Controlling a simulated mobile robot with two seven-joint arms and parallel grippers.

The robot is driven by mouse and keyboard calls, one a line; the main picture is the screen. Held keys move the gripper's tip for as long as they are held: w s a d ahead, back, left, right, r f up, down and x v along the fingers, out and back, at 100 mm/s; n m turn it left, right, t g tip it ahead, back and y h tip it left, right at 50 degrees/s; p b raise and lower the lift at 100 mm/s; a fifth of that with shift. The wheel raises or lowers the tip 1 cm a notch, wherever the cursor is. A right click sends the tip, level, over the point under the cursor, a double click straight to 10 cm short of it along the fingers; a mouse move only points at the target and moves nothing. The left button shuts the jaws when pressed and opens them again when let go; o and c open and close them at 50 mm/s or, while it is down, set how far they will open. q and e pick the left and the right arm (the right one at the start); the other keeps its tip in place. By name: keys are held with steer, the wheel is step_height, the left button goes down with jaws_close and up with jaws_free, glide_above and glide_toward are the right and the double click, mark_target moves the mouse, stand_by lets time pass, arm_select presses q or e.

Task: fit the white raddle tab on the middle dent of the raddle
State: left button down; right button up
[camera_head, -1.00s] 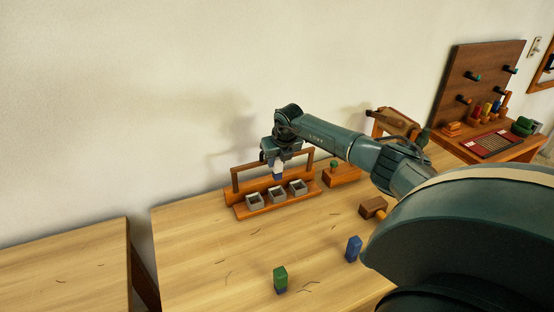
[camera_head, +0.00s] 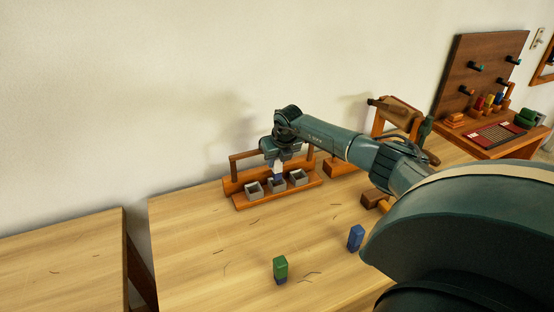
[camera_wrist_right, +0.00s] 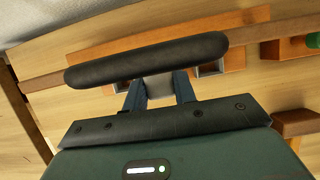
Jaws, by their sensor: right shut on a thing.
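The raddle (camera_head: 243,204) is an orange wooden rack with a rear rail and three grey square dents, on the table in the head view. In the right wrist view the pale tab (camera_wrist_right: 160,87) sits between the fingers of my right gripper (camera_wrist_right: 158,92), and a dark bar of the gripper covers much of the raddle. My left gripper is not in view.
A green tab (camera_head: 280,267) and a blue tab (camera_head: 355,237) stand on the front of the table (camera_head: 200,255). A wooden mallet-like block (camera_head: 372,198) lies beneath my right arm. A wooden frame (camera_head: 395,112) stands behind the arm. The table's left front is mostly clear.

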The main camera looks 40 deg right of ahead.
mark_target(278, 171)
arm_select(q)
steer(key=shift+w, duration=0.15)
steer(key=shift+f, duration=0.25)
arm_select(e)
steer(key=shift+f, duration=0.15)
arm_select(q)
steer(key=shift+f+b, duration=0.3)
steer(key=shift+b, duration=0.2)
arm_select(e)
steer(key=shift+f, duration=0.45)
arm_select(q)
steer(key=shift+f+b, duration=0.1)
steer(key=shift+b, duration=0.5)
arm_select(e)
steer(key=shift+s+f, duration=0.1)
steer(key=shift+f, duration=0.6)
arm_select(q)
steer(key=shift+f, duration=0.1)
arm_select(e)
steer(key=shift+f, duration=0.3)
arm_select(q)
steer(key=shift+b, duration=0.75)
arm_select(e)
steer(key=shift+f, duration=0.6)
steer(key=o, duration=1.1)
steer(key=shift+c, duration=0.2)
